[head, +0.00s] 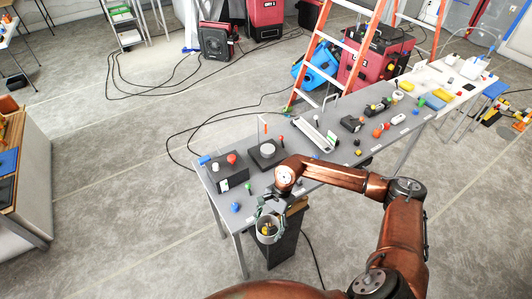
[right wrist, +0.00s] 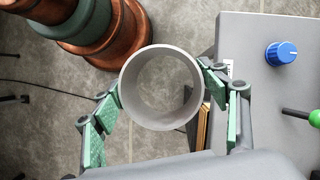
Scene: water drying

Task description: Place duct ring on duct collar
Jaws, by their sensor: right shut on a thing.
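My right gripper (head: 269,215) is shut on a light grey duct ring (head: 267,239), held beyond the front edge of the long grey table. In the right wrist view the ring (right wrist: 150,124) sits between the green-padded fingers of the right gripper (right wrist: 164,90). I look through its open middle to the floor. A dark square block with a pale round top (head: 267,150), on the table behind the gripper, may be the duct collar; I cannot tell for sure. My left gripper is not in view.
A dark box with a red knob (head: 231,170) stands at the table's left end, with a blue knob (head: 235,207) in front; a blue knob (right wrist: 281,53) shows in the right wrist view. A dark bin (head: 284,248) stands below the gripper. An orange ladder (head: 321,60) stands behind the table.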

